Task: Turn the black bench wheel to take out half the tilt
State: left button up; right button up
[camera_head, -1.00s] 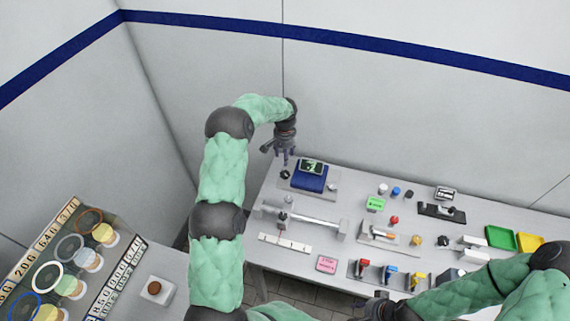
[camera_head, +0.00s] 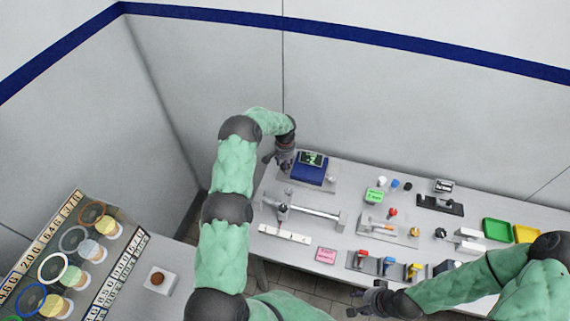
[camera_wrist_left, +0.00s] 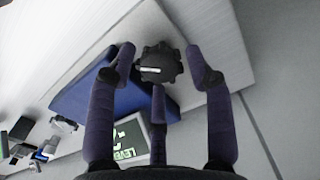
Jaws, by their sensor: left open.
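The black bench wheel (camera_wrist_left: 160,65) is a lobed knob with a small white mark on it. In the left wrist view it sits between the purple fingers of my left gripper (camera_wrist_left: 165,62). The fingers are open around it, with gaps visible beside it. A blue tilting block (camera_wrist_left: 85,92) lies beside the wheel, and a dark screen with green text (camera_wrist_left: 128,138) stands next to it. In the head view my left gripper (camera_head: 280,166) hides the wheel, left of the blue block (camera_head: 308,173) and the screen (camera_head: 312,158). My right gripper (camera_head: 356,302) is open and empty at the front edge.
A rail device (camera_head: 312,210) stands in front of the blue block on the grey bench (camera_head: 300,250). Coloured levers (camera_head: 388,265), small knobs and green (camera_head: 496,230) and yellow trays stand to the right. A sloped panel with coloured rings (camera_head: 70,240) is at the left.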

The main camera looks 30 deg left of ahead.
pick_arm(q)
jog(key=c, duration=0.9)
jog(key=shift+o, duration=0.2)
jog(key=n+b, duration=0.2)
jog(key=b, duration=0.1)
jog(key=shift+f, duration=0.25)
jog(key=shift+r+n+b, duration=0.2)
jog(key=shift+n+b, duration=0.8)
jog(key=shift+n, duration=0.2)
jog(key=o, duration=0.9)
jog(key=shift+c, duration=0.2)
notch_tip(320, 180, up, 12)
